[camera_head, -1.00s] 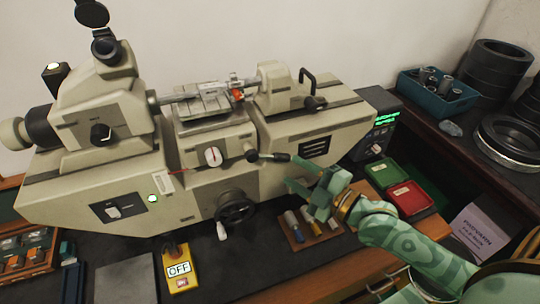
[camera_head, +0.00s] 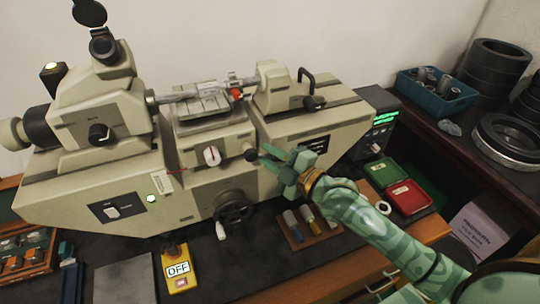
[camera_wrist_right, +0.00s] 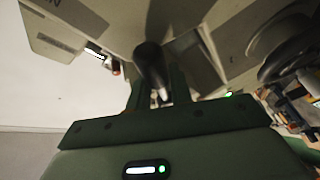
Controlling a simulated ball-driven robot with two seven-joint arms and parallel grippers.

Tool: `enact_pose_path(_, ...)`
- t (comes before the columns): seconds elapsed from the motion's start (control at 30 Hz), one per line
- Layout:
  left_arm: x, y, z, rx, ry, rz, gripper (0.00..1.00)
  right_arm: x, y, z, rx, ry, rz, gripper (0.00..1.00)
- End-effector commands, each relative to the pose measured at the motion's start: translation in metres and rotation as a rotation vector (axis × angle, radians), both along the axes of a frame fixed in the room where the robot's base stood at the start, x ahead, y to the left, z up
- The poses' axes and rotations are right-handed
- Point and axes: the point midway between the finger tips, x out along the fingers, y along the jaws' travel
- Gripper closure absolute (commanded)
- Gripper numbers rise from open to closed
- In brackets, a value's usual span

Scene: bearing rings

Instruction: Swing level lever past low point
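The level lever (camera_wrist_right: 150,62) shows as a dark rounded handle in the right wrist view, with its end between the two fingers of my right gripper (camera_wrist_right: 158,92). In the head view, my right gripper (camera_head: 265,156) is at the machine's front, just right of a black knob (camera_head: 251,155), and its fingers cover most of the lever. The fingers stand apart on either side of the handle; I cannot see firm contact. My left gripper is not in view.
The beige machine (camera_head: 100,190) fills the bench's back. A handwheel (camera_head: 233,206) is below the lever. A small wooden rack (camera_head: 308,232), an OFF switch box (camera_head: 178,268), and green and red trays (camera_head: 408,197) are nearby.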

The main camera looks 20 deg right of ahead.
Motion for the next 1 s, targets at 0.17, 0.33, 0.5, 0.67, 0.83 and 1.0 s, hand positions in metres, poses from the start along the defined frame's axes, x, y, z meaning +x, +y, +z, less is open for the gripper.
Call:
enact_pose_path(0.17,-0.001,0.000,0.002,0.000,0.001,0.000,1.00,0.000,0.000,0.001,-0.009,0.001,0.000,1.00)
enact_pose_path(0.33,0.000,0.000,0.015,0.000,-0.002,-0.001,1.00,0.000,-0.001,0.006,-0.055,0.003,0.001,1.00)
enact_pose_path(0.5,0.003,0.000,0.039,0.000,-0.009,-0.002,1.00,0.000,-0.003,0.015,-0.154,0.008,0.002,1.00)
enact_pose_path(0.67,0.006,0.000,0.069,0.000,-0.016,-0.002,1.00,0.000,-0.004,0.024,-0.285,0.015,0.001,1.00)
enact_pose_path(0.83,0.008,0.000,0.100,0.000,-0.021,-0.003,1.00,0.000,-0.004,0.032,-0.435,0.023,0.001,1.00)
enact_pose_path(1.0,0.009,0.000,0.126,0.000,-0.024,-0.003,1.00,0.000,-0.003,0.038,-0.573,0.029,0.001,1.00)
